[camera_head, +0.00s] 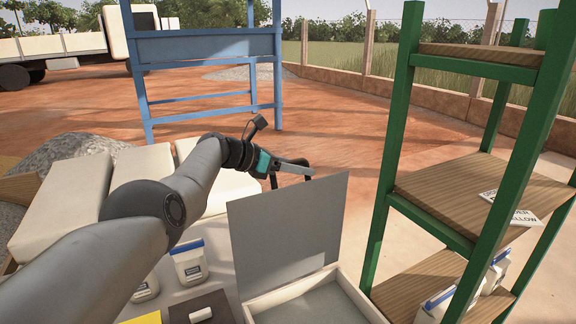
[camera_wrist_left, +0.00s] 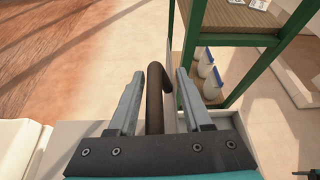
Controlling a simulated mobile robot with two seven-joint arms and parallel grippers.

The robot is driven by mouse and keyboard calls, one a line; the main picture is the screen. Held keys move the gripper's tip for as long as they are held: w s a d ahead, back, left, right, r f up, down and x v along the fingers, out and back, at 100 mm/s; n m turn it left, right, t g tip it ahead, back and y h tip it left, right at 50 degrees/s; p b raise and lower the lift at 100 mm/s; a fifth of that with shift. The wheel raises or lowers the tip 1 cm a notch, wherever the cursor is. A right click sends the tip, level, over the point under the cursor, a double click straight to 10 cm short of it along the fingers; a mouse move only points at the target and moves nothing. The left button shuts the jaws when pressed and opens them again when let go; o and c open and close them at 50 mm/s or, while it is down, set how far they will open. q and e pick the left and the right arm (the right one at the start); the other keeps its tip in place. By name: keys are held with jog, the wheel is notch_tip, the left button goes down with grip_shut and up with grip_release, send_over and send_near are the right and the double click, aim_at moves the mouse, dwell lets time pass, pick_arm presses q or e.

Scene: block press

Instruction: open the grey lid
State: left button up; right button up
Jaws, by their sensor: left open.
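The grey lid (camera_head: 285,230) stands nearly upright at the far side of a shallow white box (camera_head: 318,303), whose inside is uncovered. My left gripper (camera_head: 300,171) is at the lid's upper left edge in the head view. In the left wrist view its two fingers (camera_wrist_left: 158,100) are spread apart. A dark brown bent bar (camera_wrist_left: 155,98), which looks like the lid's handle, lies between them, with gaps visible on both sides. The lid's far face is hidden in the head view. A small dark and teal part at the wrist view's lower right corner may be my right gripper.
A green shelf (camera_head: 480,190) with wooden boards stands close on the right. White containers (camera_head: 190,262) and a dark block with a white handle (camera_head: 202,310) are left of the box. Pale sacks (camera_head: 65,205) lie further left. A blue frame (camera_head: 205,48) stands behind.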

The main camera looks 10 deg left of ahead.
aim_at(288, 162)
pick_arm(q)
jog(key=shift+a+r+p, duration=0.2)
jog(key=shift+r+p, duration=0.05)
jog(key=shift+p, duration=0.25)
jog(key=p+v, duration=0.2)
jog(key=p, duration=0.1)
jog(key=shift+s+p, duration=0.1)
jog(key=shift+p, duration=0.3)
jog(key=shift+s+a, duration=0.1)
jog(key=shift+a, duration=0.1)
jog(key=shift+p+v, duration=0.35)
jog(key=shift+v, duration=0.65)
jog(key=v, duration=1)
jog(key=shift+s, duration=0.2)
